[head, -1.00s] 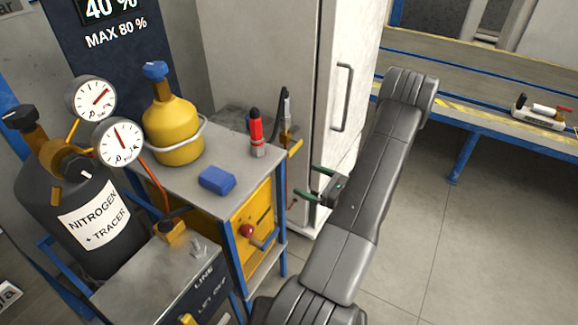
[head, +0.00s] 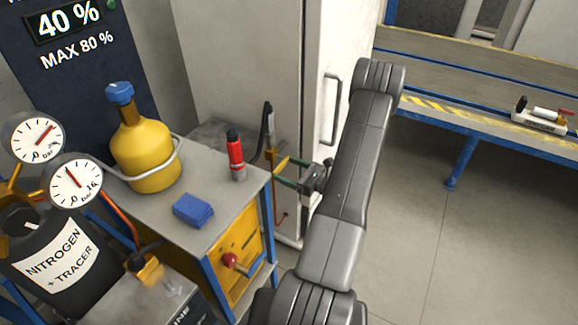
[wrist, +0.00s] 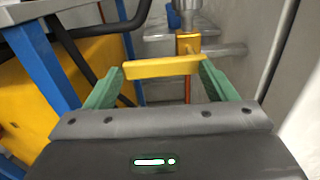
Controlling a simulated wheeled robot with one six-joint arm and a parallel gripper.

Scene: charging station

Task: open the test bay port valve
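The port valve has a yellow lever (wrist: 163,68) on an orange-yellow body (wrist: 188,43) in the wrist view, set on a metal pipe. In the head view the valve (head: 271,155) is small and stands just behind the right end of the grey-topped cart. My gripper (head: 281,171) reaches left to it from beside the white cabinet. In the wrist view its green fingers (wrist: 160,76) are wide apart, and the lever lies crosswise between their tips. The lever's ends come close to both fingers; I cannot tell if they touch.
The white cabinet (head: 259,70) stands close behind my gripper. A black hose (wrist: 88,30) and a blue post (wrist: 45,68) are near the left finger. Floor at right is clear.

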